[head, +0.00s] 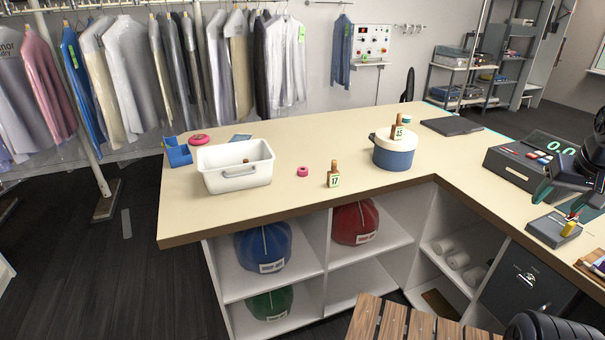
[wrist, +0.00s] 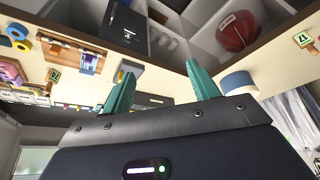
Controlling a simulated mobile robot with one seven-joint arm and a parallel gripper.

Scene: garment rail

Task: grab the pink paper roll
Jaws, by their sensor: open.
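The small pink paper roll (head: 302,171) lies on the beige counter in the head view, between the white bin and the wooden number 17 tag. I cannot make it out in the wrist view. My gripper (head: 567,200) is at the right edge of the head view, over the right arm of the counter, far from the roll. Its two teal fingers are apart in the wrist view (wrist: 162,84), with nothing held between them.
A white bin (head: 234,179), a number 17 tag (head: 334,180) and a blue pot (head: 391,155) stand near the roll. A flat pink disc (head: 199,139) lies behind the bin. A card terminal (head: 553,229) and a till (head: 525,163) are near my gripper. Mid-counter is mostly clear.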

